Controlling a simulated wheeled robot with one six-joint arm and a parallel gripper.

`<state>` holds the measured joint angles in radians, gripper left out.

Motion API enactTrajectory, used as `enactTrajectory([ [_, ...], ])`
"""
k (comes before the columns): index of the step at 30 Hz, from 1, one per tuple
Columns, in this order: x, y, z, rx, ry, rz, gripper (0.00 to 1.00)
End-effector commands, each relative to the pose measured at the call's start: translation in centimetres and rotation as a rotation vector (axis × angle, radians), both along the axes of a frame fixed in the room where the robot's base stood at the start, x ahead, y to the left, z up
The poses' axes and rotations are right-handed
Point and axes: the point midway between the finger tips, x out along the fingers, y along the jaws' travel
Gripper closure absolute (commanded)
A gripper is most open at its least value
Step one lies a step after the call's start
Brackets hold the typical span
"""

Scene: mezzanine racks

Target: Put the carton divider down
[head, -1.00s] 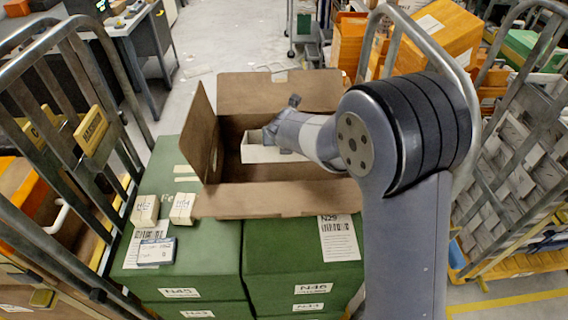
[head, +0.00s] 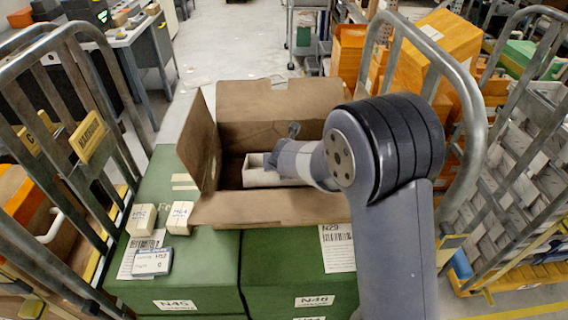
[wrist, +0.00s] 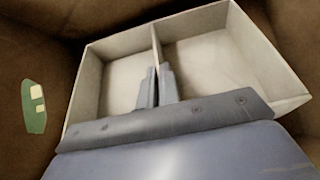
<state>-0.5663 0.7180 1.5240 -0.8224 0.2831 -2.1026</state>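The carton divider (head: 262,174) is a pale, open, two-compartment tray inside the open brown cardboard box (head: 270,209). In the wrist view the divider (wrist: 88,88) shows its middle partition running between the two fingers. My gripper (wrist: 157,82) appears shut on that partition, with a finger on each side. In the head view my gripper (head: 275,160) reaches into the box from the right and hides part of the divider. Brown box surfaces surround the divider in the wrist view. I cannot tell whether its underside touches the box floor.
The box stands on green cartons (head: 298,270), its flaps open outward. Two small cream blocks (head: 141,219) and a card (head: 152,261) lie to its left. Metal cage rails flank both sides, the left rail (head: 95,95) and the right rail (head: 470,100).

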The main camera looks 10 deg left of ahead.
Motion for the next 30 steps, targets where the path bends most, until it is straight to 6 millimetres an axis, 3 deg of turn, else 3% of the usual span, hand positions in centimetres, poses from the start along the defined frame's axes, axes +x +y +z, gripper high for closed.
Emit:
enactTrajectory([
  [7,0.0,0.0,-0.5,0.0,0.0,0.0,1.0],
  [16,0.0,0.0,-0.5,0.0,0.0,0.0,0.75],
  [23,0.0,0.0,-0.4,0.0,0.0,0.0,0.75],
  [30,-0.5,-0.1,1.6,0.001,-0.002,0.0,0.75],
])
